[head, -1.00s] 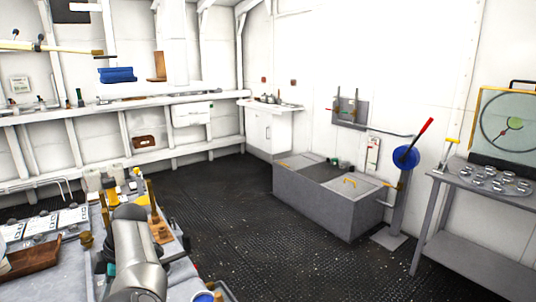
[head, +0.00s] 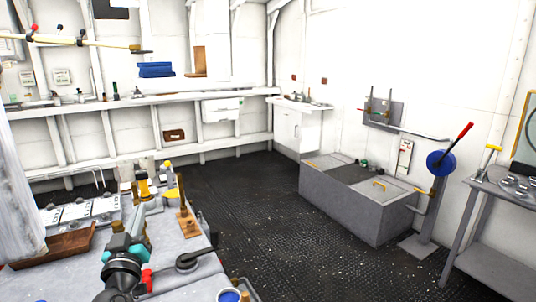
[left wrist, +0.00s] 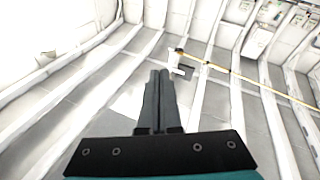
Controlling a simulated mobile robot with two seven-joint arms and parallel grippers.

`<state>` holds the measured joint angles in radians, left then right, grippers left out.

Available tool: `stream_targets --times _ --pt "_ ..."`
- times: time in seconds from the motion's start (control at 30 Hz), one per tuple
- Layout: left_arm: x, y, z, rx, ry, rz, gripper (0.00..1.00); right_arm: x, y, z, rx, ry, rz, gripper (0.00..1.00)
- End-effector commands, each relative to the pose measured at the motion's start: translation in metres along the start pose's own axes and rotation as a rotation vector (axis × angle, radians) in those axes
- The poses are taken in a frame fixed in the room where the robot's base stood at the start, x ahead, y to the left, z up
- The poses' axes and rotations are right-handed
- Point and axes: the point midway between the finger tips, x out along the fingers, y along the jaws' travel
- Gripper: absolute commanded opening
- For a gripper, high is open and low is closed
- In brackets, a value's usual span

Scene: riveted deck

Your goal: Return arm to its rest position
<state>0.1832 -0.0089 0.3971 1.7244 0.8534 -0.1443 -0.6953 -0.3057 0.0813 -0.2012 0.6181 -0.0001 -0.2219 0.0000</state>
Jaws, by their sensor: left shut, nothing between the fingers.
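My left arm comes up from the bottom left of the head view, with a dark joint and teal parts. My right gripper is not in view.
A workbench (head: 75,262) with a brown tray (head: 55,246) and a wooden stand (head: 186,222) lies around the arm. A grey chest (head: 350,212) stands on the right. A yellow pole (head: 85,42) hangs at upper left. The dark floor (head: 270,205) between is clear.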

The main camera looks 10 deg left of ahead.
Motion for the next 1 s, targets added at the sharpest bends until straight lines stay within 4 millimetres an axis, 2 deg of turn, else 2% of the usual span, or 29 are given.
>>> stream_targets --times 0.03,0.1,0.17,0.2,0.27,0.33,0.4,0.5,0.6,0.7,1.0 --pt "-0.016 0.021 0.017 0.041 -0.082 0.084 0.00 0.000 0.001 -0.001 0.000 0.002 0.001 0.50" --pt "-0.040 0.047 0.042 0.085 -0.204 0.187 0.00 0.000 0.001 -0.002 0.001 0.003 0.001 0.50" --pt "-0.065 0.066 0.064 0.121 -0.316 0.262 0.00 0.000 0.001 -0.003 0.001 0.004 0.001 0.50" --pt "-0.083 0.075 0.079 0.146 -0.394 0.304 0.00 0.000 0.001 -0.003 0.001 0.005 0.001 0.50" --pt "-0.114 0.087 0.100 0.182 -0.513 0.357 0.00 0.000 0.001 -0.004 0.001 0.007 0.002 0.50" --pt "-0.152 0.096 0.122 0.222 -0.656 0.402 0.00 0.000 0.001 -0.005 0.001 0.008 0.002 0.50" --pt "-0.193 0.099 0.140 0.262 -0.799 0.429 0.00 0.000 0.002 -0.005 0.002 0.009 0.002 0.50" --pt "-0.249 0.097 0.156 0.314 -0.987 0.435 0.00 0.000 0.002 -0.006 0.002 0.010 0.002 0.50" --pt "-0.294 0.090 0.163 0.352 -1.135 0.417 0.00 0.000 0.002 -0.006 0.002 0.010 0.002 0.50" --pt "-0.330 0.082 0.163 0.384 -1.249 0.388 0.00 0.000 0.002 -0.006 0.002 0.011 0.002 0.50" --pt "-0.415 0.056 0.147 0.452 -1.512 0.267 0.00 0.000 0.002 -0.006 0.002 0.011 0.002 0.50"
